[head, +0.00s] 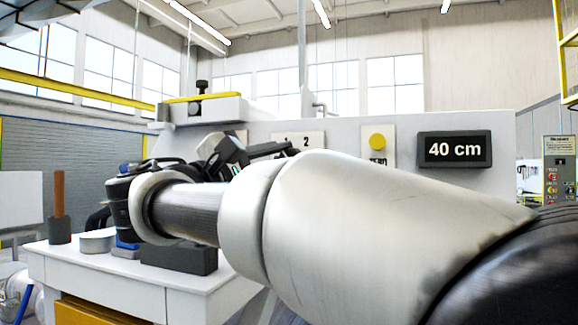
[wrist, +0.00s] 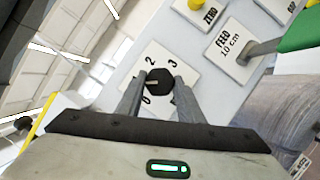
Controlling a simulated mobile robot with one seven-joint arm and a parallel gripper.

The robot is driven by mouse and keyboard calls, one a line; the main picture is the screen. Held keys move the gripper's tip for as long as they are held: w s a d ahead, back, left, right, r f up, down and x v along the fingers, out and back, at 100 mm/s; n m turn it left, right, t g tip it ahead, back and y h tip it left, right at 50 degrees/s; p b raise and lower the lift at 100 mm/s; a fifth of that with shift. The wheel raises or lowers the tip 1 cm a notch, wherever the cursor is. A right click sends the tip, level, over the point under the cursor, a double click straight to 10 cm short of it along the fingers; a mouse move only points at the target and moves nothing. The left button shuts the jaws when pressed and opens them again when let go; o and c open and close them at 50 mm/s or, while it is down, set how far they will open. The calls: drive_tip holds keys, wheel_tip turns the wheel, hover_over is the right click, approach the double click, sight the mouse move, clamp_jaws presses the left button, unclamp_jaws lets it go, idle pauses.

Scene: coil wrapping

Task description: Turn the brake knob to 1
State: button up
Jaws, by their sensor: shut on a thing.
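The brake knob (wrist: 159,80) is a dark round knob on a white dial plate (wrist: 186,92) in the wrist view. The digits 0, 2 and 3 show around it; the 1 is not visible there, and the left finger covers part of the plate's left side. A pale mark on the knob lies on its left side, toward the gap between 0 and 2. My gripper (wrist: 158,86) is shut on the knob, one finger on each side. In the head view the plate (head: 298,138) shows 1 and 2, and my arm hides the knob.
A yellow ZERO button (head: 377,141) and a 40 cm display (head: 454,149) are right of the dial on the panel. A FEED 10 cm plate (wrist: 226,48) is near the knob. A white table (head: 100,266) stands at the lower left.

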drive_tip(key=shift+r+m, duration=0.15)
drive_tip(key=shift+m, duration=0.45)
drive_tip(key=o, duration=1)
drive_tip(key=shift+o, duration=0.2)
drive_tip(key=shift+a+g, duration=0.1)
drive_tip(key=shift+g, duration=0.2)
drive_tip(key=v, duration=1.7)
drive_tip(key=shift+p, duration=0.3)
drive_tip(key=shift+s, duration=0.15)
